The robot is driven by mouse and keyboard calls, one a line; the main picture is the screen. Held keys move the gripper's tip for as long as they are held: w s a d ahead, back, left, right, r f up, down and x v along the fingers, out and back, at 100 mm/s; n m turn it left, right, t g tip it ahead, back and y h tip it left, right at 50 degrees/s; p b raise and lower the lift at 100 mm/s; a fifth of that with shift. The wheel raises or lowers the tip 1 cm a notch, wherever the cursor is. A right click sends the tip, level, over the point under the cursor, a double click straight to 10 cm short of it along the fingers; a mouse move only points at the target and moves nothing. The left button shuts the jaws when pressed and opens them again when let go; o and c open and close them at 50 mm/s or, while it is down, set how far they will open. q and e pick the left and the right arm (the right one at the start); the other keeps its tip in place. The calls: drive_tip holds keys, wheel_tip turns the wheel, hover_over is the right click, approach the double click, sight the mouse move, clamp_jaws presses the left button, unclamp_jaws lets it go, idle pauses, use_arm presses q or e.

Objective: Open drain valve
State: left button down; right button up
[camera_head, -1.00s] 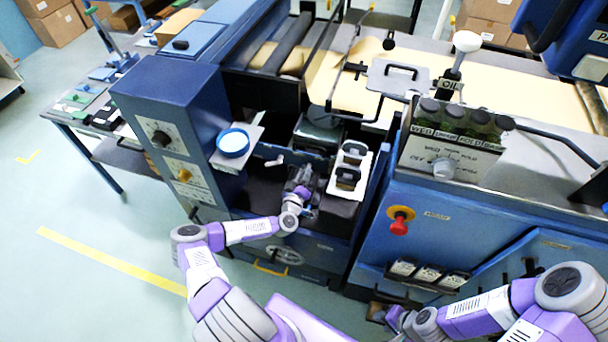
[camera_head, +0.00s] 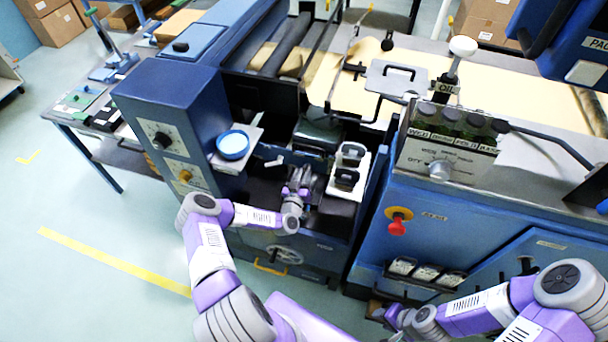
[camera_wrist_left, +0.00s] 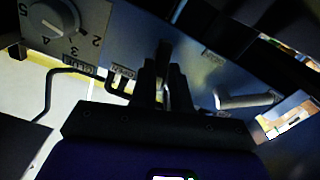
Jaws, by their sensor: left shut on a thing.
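My left gripper (camera_head: 299,172) reaches into the recess of the blue machine, between the control column and the right-hand cabinet. In the left wrist view its dark fingers (camera_wrist_left: 164,84) are shut on a thin upright lever (camera_wrist_left: 165,54) in front of a grey panel. I take this lever to be the drain valve handle; its lower part is hidden between the fingers. A label reading OPEN (camera_wrist_left: 122,71) is just left of the fingers. My right gripper (camera_head: 384,316) is low by the right cabinet, its fingertips too unclear to judge.
A numbered dial (camera_wrist_left: 54,18) and a GLUE label are left of the fingers in the wrist view; a grey bar handle (camera_wrist_left: 246,101) is to the right. In the head view, a blue-rimmed cup (camera_head: 232,145) stands left of the gripper and a white holder (camera_head: 346,186) right of it.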

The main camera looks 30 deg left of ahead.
idle(0.4)
use_arm(q)
drive_tip(key=c, duration=1.1)
unclamp_jaws()
drive_tip(key=shift+s, duration=0.1)
drive_tip(key=v, duration=0.7)
drive_tip(key=shift+s, duration=0.2)
